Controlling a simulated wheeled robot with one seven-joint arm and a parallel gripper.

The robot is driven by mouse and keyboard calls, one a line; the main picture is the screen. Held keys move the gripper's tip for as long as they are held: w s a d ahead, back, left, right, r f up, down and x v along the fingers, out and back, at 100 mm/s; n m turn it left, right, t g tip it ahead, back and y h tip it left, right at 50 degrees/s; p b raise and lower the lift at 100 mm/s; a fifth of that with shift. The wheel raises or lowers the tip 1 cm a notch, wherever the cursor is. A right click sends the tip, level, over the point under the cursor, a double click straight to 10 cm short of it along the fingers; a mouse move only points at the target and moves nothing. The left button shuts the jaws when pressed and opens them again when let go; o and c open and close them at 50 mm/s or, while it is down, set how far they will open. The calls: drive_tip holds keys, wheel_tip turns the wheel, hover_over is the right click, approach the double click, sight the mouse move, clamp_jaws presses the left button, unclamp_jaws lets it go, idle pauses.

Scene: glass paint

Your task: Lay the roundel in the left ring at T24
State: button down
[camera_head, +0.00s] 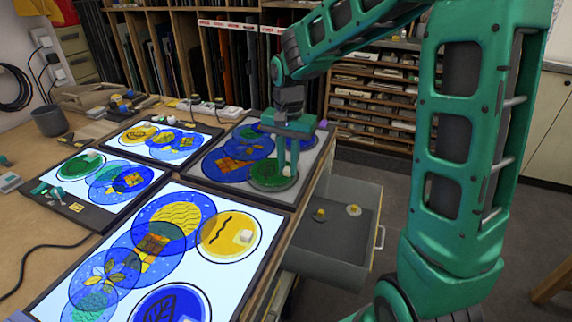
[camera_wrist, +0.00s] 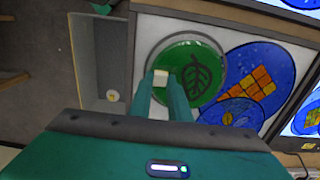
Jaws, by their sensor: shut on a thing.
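My gripper (camera_head: 286,172) is shut on the small pale knob (camera_wrist: 160,77) of a green roundel with a dark leaf drawing (camera_wrist: 201,70). The green roundel (camera_head: 265,178) is at the front of the unlit grey panel (camera_head: 293,186). I cannot tell whether it touches the panel. A blue disc with an orange grid (camera_wrist: 243,75) lies beside it, and more blue discs lie behind. Three lit panels hold overlapping discs and rings: the front one (camera_head: 62,262), the left one (camera_head: 107,204) and the back one (camera_head: 118,143). A small yellow tag (camera_head: 76,208) is on the left panel's frame, its writing too small to read.
An open drawer (camera_head: 325,243) juts out below the bench's right edge, with small yellow and white pieces inside. A grey cup (camera_head: 49,121) and small tools stand on the wooden bench (camera_head: 25,220). Racks of glass sheets (camera_head: 205,60) rise behind.

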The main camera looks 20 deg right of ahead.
drive_tip(key=shift+f, duration=0.25)
drive_tip(key=c, duration=1.7)
unclamp_jaws()
drive_tip(key=shift+o, duration=0.2)
wheel_tip(320, 180, up, 12)
drive_tip(key=s+d+f+n, duration=0.1)
drive_tip(key=s+d, duration=0.3)
drive_tip(key=s, duration=0.5)
drive_tip(key=s+d+f, duration=0.4)
drive_tip(key=s+d, duration=0.1)
drive_tip(key=s, duration=0.5)
drive_tip(key=s+d+f+n, duration=0.1)
drive_tip(key=s+d+f, duration=0.2)
drive_tip(key=s, duration=0.7)
drive_tip(key=shift+d+f+n, duration=0.15)
drive_tip(key=shift+d+n, duration=0.15)
drive_tip(key=shift+d, duration=0.5)
drive_tip(key=shift+s, duration=0.1)
drive_tip(key=shift+c, duration=0.5)
